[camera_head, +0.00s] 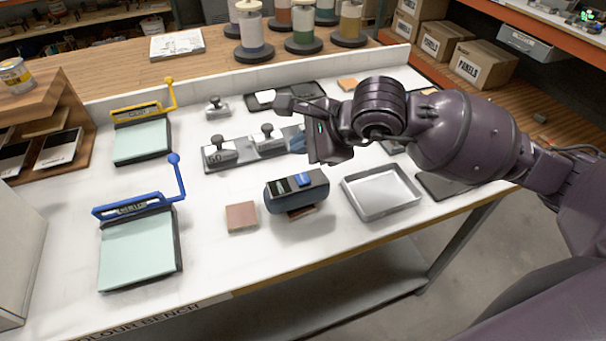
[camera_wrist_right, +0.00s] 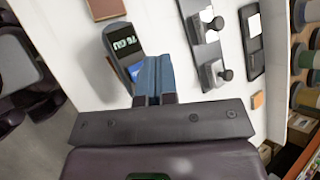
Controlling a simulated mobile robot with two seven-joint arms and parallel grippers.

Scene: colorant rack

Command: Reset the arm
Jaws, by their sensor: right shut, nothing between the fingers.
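My right arm comes in from the right in the head view, with its dark purple gripper (camera_head: 297,138) over the middle of the white bench (camera_head: 215,270). In the right wrist view the blue fingers of this gripper (camera_wrist_right: 154,66) are together with nothing between them. They overlap the edge of a dark handheld meter (camera_wrist_right: 122,45) in that picture; I cannot tell the gap. In the head view the meter (camera_head: 297,190) stands apart, nearer the front edge, over a brown tile. My left gripper is not in view.
A metal tray (camera_head: 381,190) lies right of the meter, a brown tile (camera_head: 242,217) left of it. A weight rack (camera_head: 240,153) is behind. Blue-armed (camera_head: 138,250) and yellow-armed (camera_head: 142,139) boards are at left. Colorant jars (camera_head: 303,28) stand at the back.

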